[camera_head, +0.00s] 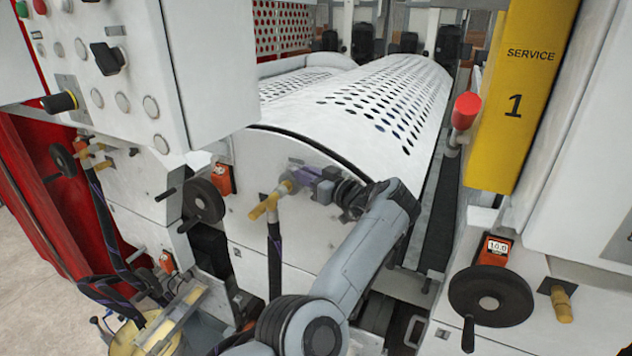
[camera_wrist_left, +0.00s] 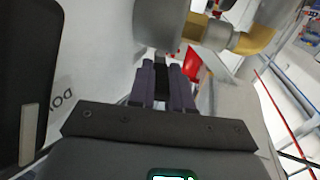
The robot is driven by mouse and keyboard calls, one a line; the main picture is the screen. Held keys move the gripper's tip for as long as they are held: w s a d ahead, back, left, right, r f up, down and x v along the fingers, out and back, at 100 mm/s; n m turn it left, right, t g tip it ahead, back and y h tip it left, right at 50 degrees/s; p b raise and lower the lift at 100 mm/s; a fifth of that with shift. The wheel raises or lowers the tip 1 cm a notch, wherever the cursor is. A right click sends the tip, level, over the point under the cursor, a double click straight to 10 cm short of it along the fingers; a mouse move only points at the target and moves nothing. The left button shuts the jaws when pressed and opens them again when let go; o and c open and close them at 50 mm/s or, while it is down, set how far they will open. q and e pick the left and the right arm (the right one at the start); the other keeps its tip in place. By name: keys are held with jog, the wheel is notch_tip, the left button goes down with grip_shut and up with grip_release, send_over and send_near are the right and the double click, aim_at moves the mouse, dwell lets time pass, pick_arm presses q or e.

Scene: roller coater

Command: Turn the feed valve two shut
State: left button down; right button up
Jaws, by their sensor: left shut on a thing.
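Feed valve two appears to be the brass valve (camera_head: 268,206) on the white machine side, with a dark hose hanging below it. Its brass body also shows at the upper right of the left wrist view (camera_wrist_left: 252,40), beside a grey rounded part. My left gripper (camera_head: 298,174) is at the valve, coming from its right. In the left wrist view, the purple fingers (camera_wrist_left: 163,86) are shut on a small dark part, which looks like the valve's handle. The fingers hide most of this handle, so its angle cannot be told. My right gripper is not in view.
A black handwheel (camera_head: 204,200) with an orange counter stands left of the valve. Another brass valve (camera_head: 95,152) with a hose is farther left. A larger handwheel (camera_head: 490,296) is at right. The perforated white cover (camera_head: 370,95) rises behind.

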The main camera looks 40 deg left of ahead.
pick_arm(q)
jog(key=shift+w+f+n+g+b, duration=0.1)
jog(key=shift+w+n+g+b, duration=0.1)
jog(key=shift+n+g+b, duration=0.15)
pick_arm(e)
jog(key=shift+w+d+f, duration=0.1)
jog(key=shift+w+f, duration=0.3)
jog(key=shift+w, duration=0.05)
pick_arm(q)
jog(key=shift+a, duration=0.1)
jog(key=c, duration=1)
grip_release()
jog(key=shift+a+g, duration=0.1)
jog(key=shift+g, duration=0.15)
jog(key=shift+c, duration=0.2)
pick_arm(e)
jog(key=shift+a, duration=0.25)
pick_arm(q)
jog(key=d+b, duration=0.1)
jog(key=d, duration=1)
jog(key=shift+s, duration=0.3)
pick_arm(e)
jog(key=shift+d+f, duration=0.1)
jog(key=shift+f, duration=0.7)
